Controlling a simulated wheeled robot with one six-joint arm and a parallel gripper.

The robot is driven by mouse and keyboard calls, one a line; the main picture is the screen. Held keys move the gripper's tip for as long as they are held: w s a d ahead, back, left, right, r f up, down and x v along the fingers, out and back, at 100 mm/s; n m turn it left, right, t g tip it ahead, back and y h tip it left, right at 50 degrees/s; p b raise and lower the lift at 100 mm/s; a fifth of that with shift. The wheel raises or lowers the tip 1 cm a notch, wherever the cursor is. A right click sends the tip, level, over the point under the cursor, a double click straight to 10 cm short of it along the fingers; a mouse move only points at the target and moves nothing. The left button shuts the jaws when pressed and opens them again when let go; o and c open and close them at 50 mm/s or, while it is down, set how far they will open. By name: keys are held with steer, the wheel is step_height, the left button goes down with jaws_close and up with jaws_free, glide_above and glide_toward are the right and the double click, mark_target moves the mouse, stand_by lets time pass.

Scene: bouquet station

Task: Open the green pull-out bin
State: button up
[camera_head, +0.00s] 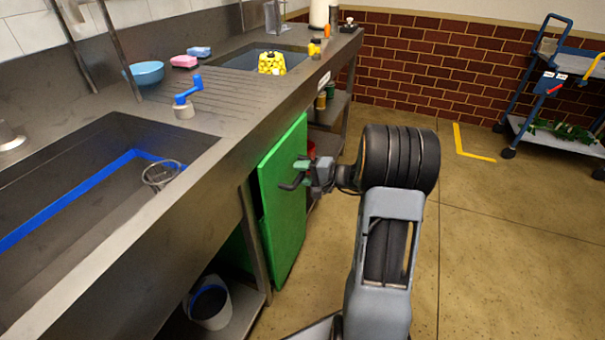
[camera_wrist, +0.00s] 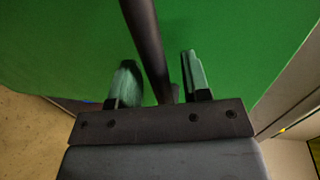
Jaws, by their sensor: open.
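The green pull-out bin (camera_head: 283,225) has a tall flat front under the counter, and its front fills most of the wrist view (camera_wrist: 230,30). Some green also shows behind a counter leg, left of the front. A dark bar handle (camera_wrist: 147,40) runs from the top of the wrist view down between my fingers; a bit of it shows in the head view (camera_head: 290,185). My gripper (camera_head: 303,174) is open at the front of the bin. Its two green-padded fingers (camera_wrist: 160,80) stand on either side of the handle, with gaps visible.
A steel counter (camera_head: 215,150) with sinks runs along the left. A white bucket (camera_head: 210,303) stands on the low shelf left of the bin. A blue trolley (camera_head: 560,130) stands at the back right. The floor (camera_head: 500,240) right of my arm is clear.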

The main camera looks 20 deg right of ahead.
steer(key=shift+c, duration=0.2)
jaws_close()
steer(key=shift+s+d, duration=0.1)
